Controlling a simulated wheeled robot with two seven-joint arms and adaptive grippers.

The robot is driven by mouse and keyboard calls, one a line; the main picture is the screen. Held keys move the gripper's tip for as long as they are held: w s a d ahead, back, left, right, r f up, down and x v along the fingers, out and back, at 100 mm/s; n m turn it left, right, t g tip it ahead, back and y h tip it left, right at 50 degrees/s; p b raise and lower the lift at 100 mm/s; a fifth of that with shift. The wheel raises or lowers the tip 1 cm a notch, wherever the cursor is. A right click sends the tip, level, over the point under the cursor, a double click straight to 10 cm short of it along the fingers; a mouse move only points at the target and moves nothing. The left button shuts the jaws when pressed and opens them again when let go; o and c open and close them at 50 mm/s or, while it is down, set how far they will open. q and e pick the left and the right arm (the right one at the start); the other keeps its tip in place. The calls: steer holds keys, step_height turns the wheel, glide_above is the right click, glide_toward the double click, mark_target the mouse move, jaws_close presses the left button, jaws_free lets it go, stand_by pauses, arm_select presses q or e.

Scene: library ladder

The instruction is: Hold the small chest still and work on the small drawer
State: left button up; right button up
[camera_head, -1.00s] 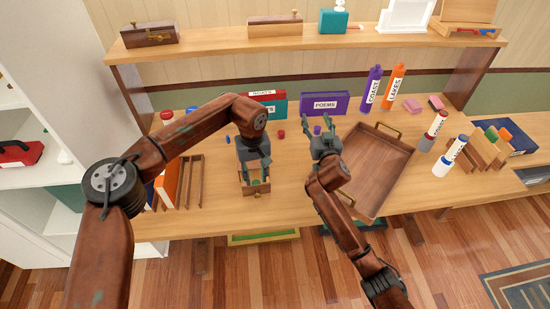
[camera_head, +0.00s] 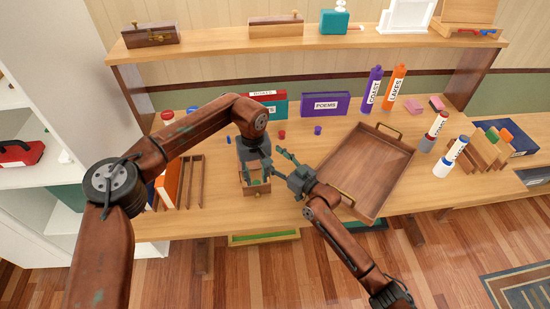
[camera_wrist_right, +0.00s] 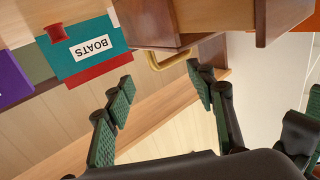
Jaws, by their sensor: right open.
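The small chest (camera_head: 247,189) stands near the table's front edge, mostly covered by my left gripper (camera_head: 254,166), which reaches down onto it from above. How far its fingers are closed is hidden.
A wooden tray (camera_head: 365,170) with brass handles lies close to the right. Wooden racks (camera_head: 188,182) stand left of the chest. A red piece (camera_head: 282,134) and a purple piece (camera_head: 318,130) lie behind, before the POEMS box (camera_head: 325,104). A shelf (camera_head: 310,40) spans the back.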

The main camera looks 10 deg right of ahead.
steer(key=x, duration=0.7)
steer(key=shift+c, duration=0.7)
